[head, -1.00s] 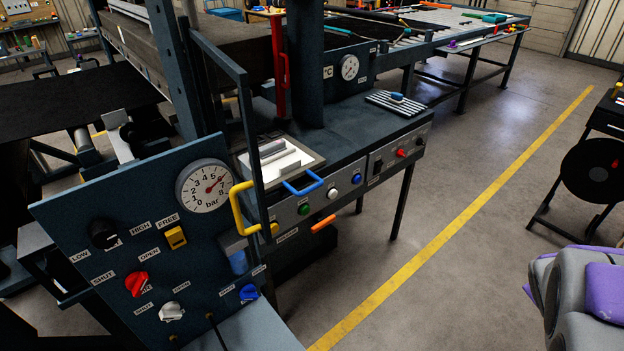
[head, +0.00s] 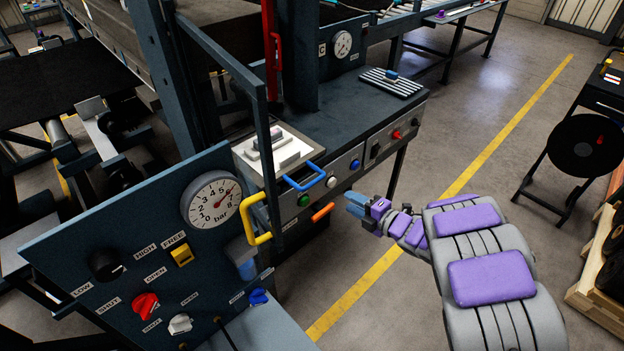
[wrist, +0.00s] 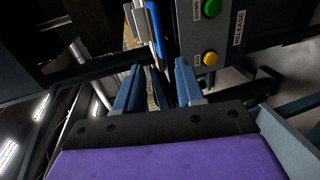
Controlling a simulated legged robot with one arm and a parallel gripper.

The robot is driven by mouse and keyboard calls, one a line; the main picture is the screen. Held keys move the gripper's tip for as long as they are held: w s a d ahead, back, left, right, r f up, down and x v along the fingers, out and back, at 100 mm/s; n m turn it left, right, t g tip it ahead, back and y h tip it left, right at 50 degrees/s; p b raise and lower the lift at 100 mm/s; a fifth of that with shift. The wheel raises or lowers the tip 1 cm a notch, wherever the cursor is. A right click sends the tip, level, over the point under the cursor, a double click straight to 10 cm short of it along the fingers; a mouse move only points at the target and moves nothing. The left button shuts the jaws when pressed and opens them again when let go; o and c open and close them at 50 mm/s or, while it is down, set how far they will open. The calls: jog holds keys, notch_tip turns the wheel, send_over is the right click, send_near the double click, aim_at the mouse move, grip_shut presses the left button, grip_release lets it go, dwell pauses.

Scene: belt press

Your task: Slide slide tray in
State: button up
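The slide tray (head: 248,152) is a pale flat plate with white and grey blocks on it, in the head view. It lies at the front edge of the dark bench, and its blue handle (head: 305,178) sticks out over the button panel. My gripper (head: 357,205) is in front of the panel, to the right of the handle and a little lower in the picture. It is apart from the handle in the head view. In the wrist view my gripper (wrist: 158,82) is open, its two blue fingers spread with nothing between them. The blue handle (wrist: 154,35) shows just beyond the fingertips.
A control board with a gauge (head: 212,200) and knobs is at the front left. The floor around the yellow line (head: 440,205) is clear.

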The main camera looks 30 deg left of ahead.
aim_at(314, 183)
jog(key=b+x, duration=0.1)
jog(key=x, duration=1.5)
jog(key=shift+w+a+b, duration=0.2)
jog(key=shift+w+b, duration=0.05)
jog(key=shift+b, duration=0.15)
jog(key=shift+f, duration=0.1)
grip_shut()
